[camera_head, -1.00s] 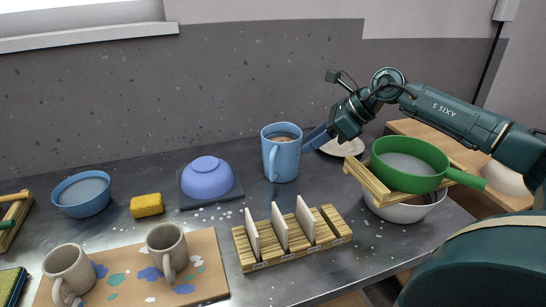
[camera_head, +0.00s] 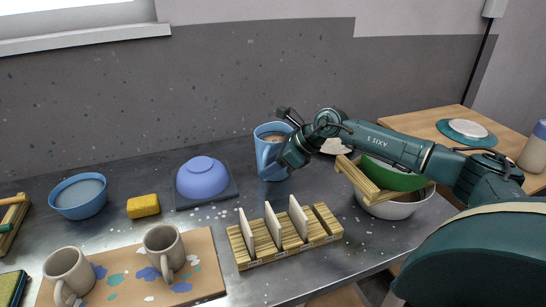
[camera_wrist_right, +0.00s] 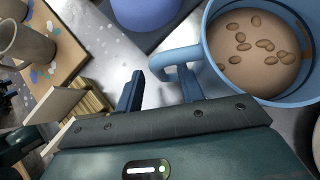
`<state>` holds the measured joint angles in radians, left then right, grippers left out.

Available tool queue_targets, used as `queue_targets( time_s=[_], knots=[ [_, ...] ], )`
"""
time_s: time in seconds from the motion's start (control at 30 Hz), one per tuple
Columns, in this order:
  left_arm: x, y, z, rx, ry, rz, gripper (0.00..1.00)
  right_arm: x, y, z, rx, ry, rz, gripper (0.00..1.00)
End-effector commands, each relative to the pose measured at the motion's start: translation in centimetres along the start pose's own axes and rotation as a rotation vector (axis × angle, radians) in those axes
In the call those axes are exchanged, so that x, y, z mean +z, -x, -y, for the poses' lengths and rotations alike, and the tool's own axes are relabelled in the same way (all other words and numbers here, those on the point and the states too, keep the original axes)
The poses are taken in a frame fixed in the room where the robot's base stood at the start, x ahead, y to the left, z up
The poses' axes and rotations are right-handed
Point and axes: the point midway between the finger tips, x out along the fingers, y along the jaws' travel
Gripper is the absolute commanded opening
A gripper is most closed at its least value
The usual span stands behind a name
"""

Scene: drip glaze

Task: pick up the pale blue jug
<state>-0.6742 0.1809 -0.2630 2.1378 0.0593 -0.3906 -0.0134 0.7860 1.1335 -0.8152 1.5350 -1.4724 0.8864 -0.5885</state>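The pale blue jug (camera_head: 268,135) stands upright at the back middle of the metal worktop; my right gripper covers part of its right side. In the right wrist view the jug (camera_wrist_right: 208,52) is at the upper right, holding a brown liquid with darker oval spots. Its handle points left, towards my fingers. My right gripper (camera_wrist_right: 160,88) is open, with one finger on each side of the handle's outer end as seen from the wrist. I cannot tell whether either finger touches it. My left gripper is not in view.
A wooden rack (camera_head: 285,238) with upright tiles stands in front of the jug. An upturned blue-violet bowl (camera_head: 202,177) is to its left. A green pan (camera_head: 392,177) rests above a pale bowl (camera_head: 397,208) at the right. Two grey mugs stand on a board (camera_head: 203,262) at front left.

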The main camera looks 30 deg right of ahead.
Motion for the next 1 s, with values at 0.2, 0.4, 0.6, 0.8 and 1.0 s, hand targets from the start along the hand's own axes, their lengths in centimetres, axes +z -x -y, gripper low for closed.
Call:
queue_targets(
  time_s=[0.2, 0.4, 0.6, 0.8, 1.0],
  knots=[
    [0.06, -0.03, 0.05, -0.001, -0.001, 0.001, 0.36, -0.02, 0.02, 0.01, 0.0, 0.0, 0.0, 0.33],
    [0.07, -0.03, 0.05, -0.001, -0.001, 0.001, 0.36, -0.02, 0.03, 0.0, 0.0, 0.0, 0.0, 0.17],
    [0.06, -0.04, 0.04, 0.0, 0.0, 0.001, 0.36, -0.02, 0.03, 0.0, 0.0, 0.0, 0.0, 0.0],
    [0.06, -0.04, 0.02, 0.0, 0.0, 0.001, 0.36, -0.03, 0.03, 0.0, 0.0, 0.0, 0.0, 0.0],
    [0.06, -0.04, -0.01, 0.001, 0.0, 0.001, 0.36, -0.03, 0.03, 0.0, 0.0, -0.001, 0.0, 0.0]
  ],
)
